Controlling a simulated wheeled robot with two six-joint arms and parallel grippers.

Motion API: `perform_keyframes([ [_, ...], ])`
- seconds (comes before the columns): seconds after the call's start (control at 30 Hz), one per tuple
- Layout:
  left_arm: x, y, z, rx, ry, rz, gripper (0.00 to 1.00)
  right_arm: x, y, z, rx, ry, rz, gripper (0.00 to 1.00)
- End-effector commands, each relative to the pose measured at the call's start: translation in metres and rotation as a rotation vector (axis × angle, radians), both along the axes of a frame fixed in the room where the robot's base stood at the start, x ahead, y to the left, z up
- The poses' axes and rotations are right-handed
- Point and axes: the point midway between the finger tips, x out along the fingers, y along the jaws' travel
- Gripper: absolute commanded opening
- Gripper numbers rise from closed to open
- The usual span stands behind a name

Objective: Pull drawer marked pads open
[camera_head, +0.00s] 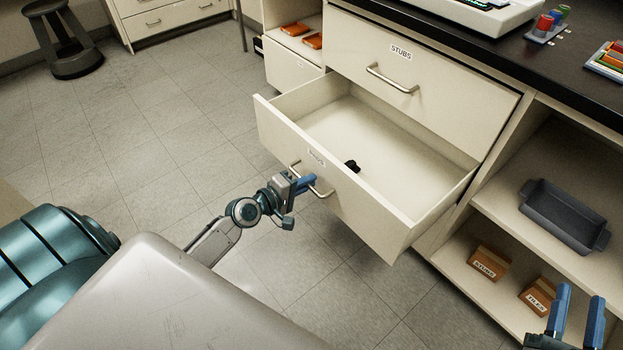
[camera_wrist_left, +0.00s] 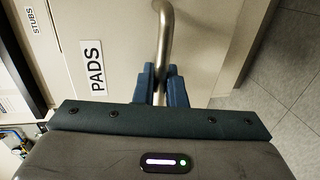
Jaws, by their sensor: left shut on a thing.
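The drawer marked PADS (camera_head: 372,215) stands pulled well out of the cabinet below the drawer marked STUBS. Its inside shows, with one small black object (camera_head: 352,166) near the front panel. Its label (camera_wrist_left: 92,67) reads PADS in the left wrist view. My left gripper (camera_head: 306,183) is shut on the drawer's metal bar handle (camera_wrist_left: 165,35), with one blue finger on each side of the bar. My right gripper (camera_head: 578,318) is at the lower right of the head view, its two blue fingers apart and nothing between them.
The STUBS drawer (camera_head: 415,75) above is shut. Open shelves at the right hold a grey tray (camera_head: 563,215) and small brown boxes (camera_head: 489,262). A dark worktop (camera_head: 470,48) runs above. The tiled floor (camera_head: 130,130) at the left is clear, with a dark stool (camera_head: 65,40) far back.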

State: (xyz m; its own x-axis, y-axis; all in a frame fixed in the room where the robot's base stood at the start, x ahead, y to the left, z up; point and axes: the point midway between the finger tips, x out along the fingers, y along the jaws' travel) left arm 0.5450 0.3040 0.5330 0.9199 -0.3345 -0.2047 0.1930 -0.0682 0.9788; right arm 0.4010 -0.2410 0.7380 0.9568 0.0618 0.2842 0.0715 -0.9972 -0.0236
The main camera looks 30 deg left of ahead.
Motion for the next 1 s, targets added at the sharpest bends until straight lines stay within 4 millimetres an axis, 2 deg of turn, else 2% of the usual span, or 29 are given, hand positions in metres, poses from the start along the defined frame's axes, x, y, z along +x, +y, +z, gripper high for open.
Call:
perform_keyframes([
  [0.27,0.000,0.001,0.000,0.001,0.000,0.001,0.00,0.000,0.000,0.000,0.000,-0.001,0.000,0.36],
  [0.3,0.000,0.001,0.000,0.001,0.000,0.001,0.13,0.000,0.000,0.000,0.000,-0.002,0.000,0.36],
  [0.37,0.000,0.001,0.000,0.001,0.000,0.001,0.24,0.000,0.000,0.000,0.000,-0.002,0.000,0.36],
  [0.4,0.000,0.001,0.000,0.001,0.000,0.001,0.26,0.000,0.000,0.000,0.000,-0.002,0.000,0.36],
  [0.73,-0.004,0.002,0.000,0.001,0.001,0.001,0.26,0.000,0.000,0.001,0.000,-0.001,0.000,0.36],
  [0.87,-0.020,0.008,0.003,0.004,0.003,-0.001,0.26,0.001,0.000,-0.001,0.002,0.014,0.001,0.36],
  [1.0,-0.045,0.017,0.008,0.006,0.003,-0.002,0.26,0.001,0.000,-0.007,0.003,0.042,0.002,0.36],
])
